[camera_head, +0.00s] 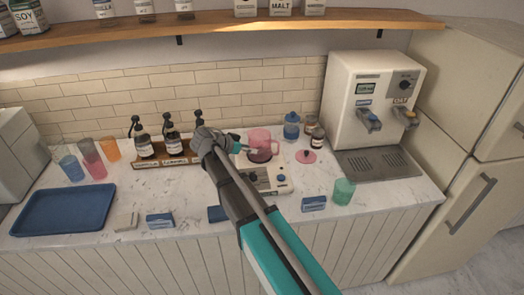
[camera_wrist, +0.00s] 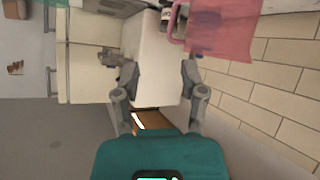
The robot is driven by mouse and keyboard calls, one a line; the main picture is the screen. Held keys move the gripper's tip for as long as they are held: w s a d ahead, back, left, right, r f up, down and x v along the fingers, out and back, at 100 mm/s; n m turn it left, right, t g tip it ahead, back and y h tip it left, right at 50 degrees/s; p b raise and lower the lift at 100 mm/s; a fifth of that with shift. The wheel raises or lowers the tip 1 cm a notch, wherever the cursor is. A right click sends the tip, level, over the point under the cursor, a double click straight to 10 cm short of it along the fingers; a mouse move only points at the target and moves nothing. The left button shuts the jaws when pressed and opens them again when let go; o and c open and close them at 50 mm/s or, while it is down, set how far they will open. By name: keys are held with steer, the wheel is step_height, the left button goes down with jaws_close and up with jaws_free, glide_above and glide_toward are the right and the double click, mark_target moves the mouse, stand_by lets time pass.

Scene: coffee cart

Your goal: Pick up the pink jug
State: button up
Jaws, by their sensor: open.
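The pink jug (camera_head: 261,138) is see-through and stands upright on a small white appliance (camera_head: 265,180) on the counter. Its handle faces right in the head view. In the wrist view the jug (camera_wrist: 225,28) fills the upper right, with its handle on its left side. My gripper (camera_wrist: 152,64) is open, and nothing is between its fingers. In the head view my gripper (camera_head: 240,143) is just left of the jug, and my arm hides part of the counter. I cannot tell whether a finger touches the jug.
A round pink lid (camera_head: 306,157), a blue jar (camera_head: 291,127) and brown jars (camera_head: 314,137) stand right of the jug. Pump bottles (camera_head: 172,142) on a wooden rack (camera_head: 150,162) are left. A dispenser (camera_head: 365,95) stands back right. A green cup (camera_head: 343,192) is front right.

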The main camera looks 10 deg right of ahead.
steer(key=shift+m+t+h, duration=0.7)
steer(key=shift+m+t, duration=0.1)
steer(key=shift+m, duration=0.1)
steer(key=w+a, duration=0.1)
steer(key=a+r, duration=0.1)
steer(key=w+a+r, duration=0.1)
steer(key=a, duration=0.1)
steer(key=shift+w, duration=0.35)
steer(key=shift+d, duration=0.15)
steer(key=b, duration=0.3)
glide_toward(268, 140)
steer(key=x, duration=0.3)
steer(key=shift+w+d+f+b, duration=0.3)
steer(key=shift+w, duration=0.15)
steer(key=shift+b+x, duration=1.05)
steer(key=shift+x, duration=1.75)
